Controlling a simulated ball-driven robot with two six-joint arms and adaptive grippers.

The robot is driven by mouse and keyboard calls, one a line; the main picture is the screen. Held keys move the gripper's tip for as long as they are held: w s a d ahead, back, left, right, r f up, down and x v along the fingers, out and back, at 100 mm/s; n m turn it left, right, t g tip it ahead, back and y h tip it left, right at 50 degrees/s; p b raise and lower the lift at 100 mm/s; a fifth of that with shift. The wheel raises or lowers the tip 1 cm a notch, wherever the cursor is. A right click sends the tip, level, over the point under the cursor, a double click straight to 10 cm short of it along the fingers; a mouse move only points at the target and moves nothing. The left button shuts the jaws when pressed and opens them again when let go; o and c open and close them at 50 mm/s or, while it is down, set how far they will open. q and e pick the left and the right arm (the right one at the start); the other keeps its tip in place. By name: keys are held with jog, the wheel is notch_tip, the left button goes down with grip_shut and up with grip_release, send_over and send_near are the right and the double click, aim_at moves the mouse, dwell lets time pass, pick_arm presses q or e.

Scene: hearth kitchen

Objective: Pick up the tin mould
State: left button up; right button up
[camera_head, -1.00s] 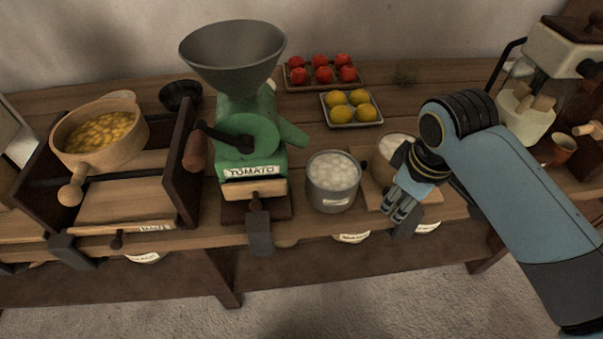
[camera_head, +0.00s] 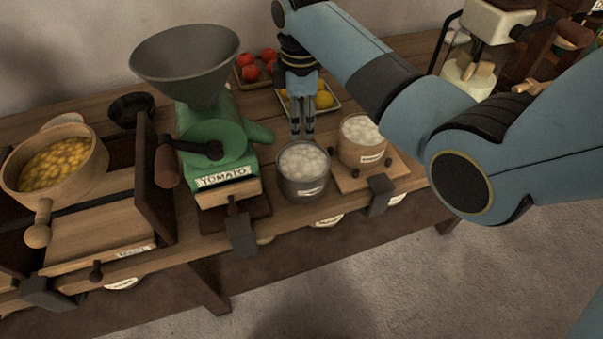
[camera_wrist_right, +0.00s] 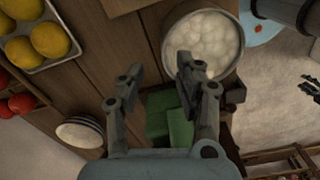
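The tin mould appears to be the round grey metal tub (camera_head: 304,190), filled with white lumps, on the wooden table in the head view. It stands between the green mill and a wooden tub. In the right wrist view, the tin mould (camera_wrist_right: 203,40) lies just beyond the right fingertips. My right gripper (camera_head: 302,136) points down at the tub's far side, and I cannot tell if it touches. In the wrist view, its fingers (camera_wrist_right: 161,72) are apart with nothing between them. Dark finger-like parts at the wrist view's right edge may be my left gripper (camera_wrist_right: 310,88), partly cut off.
The green mill (camera_head: 214,140) with its grey funnel stands left of the tub. A wooden tub (camera_head: 361,152) with white contents stands close on the right. Yellow fruit (camera_head: 324,99) and red tomatoes (camera_head: 247,73) lie on trays behind. The table's front edge is near.

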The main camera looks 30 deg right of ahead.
aim_at(301, 143)
jog(key=f, duration=0.6)
jog(key=shift+s+a+f, duration=0.2)
jog(key=shift+s, duration=0.2)
jog(key=shift+f, duration=0.35)
jog(key=shift+c, duration=0.3)
grip_shut()
jog(key=shift+w+r, duration=0.1)
